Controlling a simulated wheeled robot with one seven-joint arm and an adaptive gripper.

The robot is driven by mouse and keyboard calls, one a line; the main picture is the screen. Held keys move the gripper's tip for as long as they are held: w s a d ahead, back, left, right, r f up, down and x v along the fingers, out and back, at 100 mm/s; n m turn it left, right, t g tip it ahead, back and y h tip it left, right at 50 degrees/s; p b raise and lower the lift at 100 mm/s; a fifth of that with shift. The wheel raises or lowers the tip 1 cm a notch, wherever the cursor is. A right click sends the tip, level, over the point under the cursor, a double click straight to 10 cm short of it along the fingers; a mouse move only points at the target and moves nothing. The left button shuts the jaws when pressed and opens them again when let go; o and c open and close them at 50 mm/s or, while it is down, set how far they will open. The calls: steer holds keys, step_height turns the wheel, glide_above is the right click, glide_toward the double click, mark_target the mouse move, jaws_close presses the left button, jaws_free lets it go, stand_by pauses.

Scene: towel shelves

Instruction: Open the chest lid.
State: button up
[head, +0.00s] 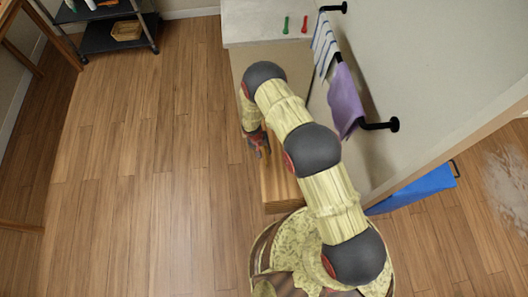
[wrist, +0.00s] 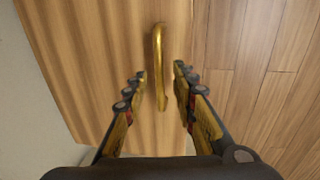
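The wooden chest (head: 277,188) stands by the wall, largely hidden behind my arm in the head view. In the wrist view its light wood face (wrist: 95,50) fills the left and middle. A gold bar handle (wrist: 158,45) is fixed on that face, running up the picture. My gripper (wrist: 160,76) is open, with one finger on each side of the handle's lower end. Neither finger visibly touches it; the exact depth gap cannot be told. In the head view my gripper (head: 259,146) hangs at the chest's left side, partly hidden. No raised lid shows.
A striped towel (head: 324,45) and a purple towel (head: 345,101) hang on a black wall rail. A pale counter (head: 250,22) carries small green and red items. A dark shelf (head: 105,36) stands at upper left. The wood floor (head: 150,170) left of the chest is clear.

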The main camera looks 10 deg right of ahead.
steer(key=shift+c, duration=1.2)
steer(key=c, duration=0.4)
jaws_close()
